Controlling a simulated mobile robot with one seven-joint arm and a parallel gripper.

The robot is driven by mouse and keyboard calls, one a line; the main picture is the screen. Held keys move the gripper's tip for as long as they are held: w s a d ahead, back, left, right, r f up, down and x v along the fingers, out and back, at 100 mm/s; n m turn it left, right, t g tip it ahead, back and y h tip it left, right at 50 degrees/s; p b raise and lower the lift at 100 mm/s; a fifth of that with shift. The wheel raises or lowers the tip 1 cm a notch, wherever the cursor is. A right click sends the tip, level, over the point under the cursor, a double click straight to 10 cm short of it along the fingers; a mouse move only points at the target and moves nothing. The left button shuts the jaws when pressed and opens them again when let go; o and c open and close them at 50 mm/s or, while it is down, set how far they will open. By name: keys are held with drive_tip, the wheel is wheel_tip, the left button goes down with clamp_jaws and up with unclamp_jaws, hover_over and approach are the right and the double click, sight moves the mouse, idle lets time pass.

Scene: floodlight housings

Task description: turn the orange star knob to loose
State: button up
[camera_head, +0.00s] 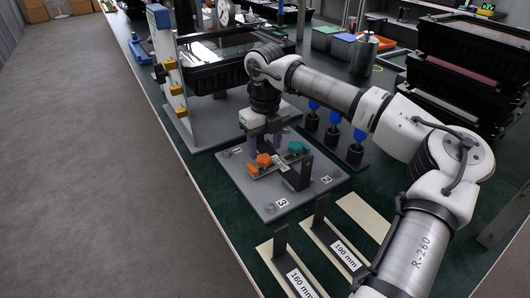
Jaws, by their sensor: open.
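An orange star knob (264,160) sits on a small fixture on a grey base plate (273,209) in the head view. A second orange part (252,170) lies just to its lower left. A teal knob (296,147) is to its right on the same fixture. My gripper (263,144) points down over the fixture, just behind and above the orange knob. It is open and looks empty. The gripper's own body hides part of the fixture behind the knobs. I cannot tell whether a fingertip touches the orange knob.
Flat gauges marked 160 mm (300,283) and 190 mm (345,254) lie in front of the plate. Blue-topped black posts (333,135) stand to the right. A black housing (220,76) is held in a frame behind. Stacked black bins (460,75) are at the right.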

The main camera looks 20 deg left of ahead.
sight(265, 158)
wheel_tip(265, 158, up, 11)
drive_tip(key=shift+f, duration=0.15)
idle(0.4)
